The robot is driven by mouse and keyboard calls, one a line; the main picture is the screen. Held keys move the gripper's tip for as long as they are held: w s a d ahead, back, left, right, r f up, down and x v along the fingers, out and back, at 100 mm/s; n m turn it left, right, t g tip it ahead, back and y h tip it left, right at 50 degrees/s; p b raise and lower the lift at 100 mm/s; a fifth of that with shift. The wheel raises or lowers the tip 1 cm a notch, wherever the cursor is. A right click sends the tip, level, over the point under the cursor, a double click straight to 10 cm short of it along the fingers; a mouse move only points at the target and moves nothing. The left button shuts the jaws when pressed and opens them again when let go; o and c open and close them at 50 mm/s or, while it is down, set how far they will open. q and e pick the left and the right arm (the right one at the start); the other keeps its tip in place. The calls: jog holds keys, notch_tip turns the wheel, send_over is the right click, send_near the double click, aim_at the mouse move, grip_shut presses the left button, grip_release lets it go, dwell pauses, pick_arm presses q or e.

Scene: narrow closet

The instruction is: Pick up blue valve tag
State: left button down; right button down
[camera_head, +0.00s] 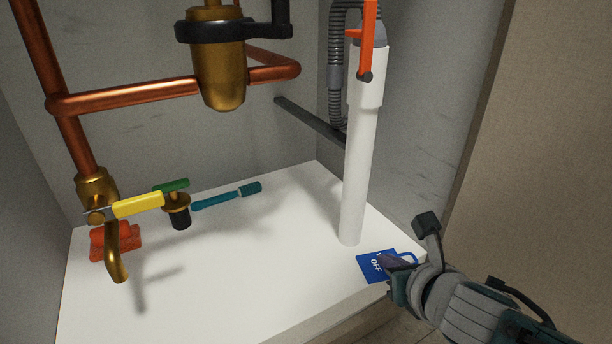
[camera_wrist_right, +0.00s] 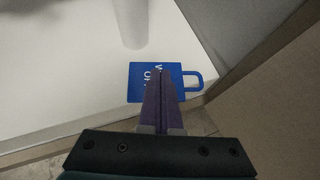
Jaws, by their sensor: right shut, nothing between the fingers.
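The blue valve tag (camera_head: 367,266) lies flat on the white shelf near its front right edge, with white lettering and a loop handle on its right. It also shows in the right wrist view (camera_wrist_right: 140,82), partly hidden behind my fingers. My right gripper (camera_head: 385,262) is at the tag, its purple fingertips over the tag's middle. In the right wrist view the fingers (camera_wrist_right: 159,85) are together with nothing between them. I cannot tell whether the fingertips touch the tag. My left gripper is not in view.
A white vertical pipe (camera_head: 357,160) with an orange lever stands just behind the tag. Copper pipes (camera_head: 130,95) and a brass valve with a yellow handle (camera_head: 138,205) are at the left. A teal brush (camera_head: 225,198) and a red object (camera_head: 112,240) lie on the shelf (camera_head: 230,290). A beige wall (camera_head: 540,150) bounds the right.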

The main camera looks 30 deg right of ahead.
jog(key=shift+s+f, duration=0.2)
jog(key=shift+f, duration=0.05)
jog(key=shift+s+a, duration=0.1)
jog(key=shift+s, duration=0.2)
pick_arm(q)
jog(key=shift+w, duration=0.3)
pick_arm(e)
jog(key=shift+s, duration=0.1)
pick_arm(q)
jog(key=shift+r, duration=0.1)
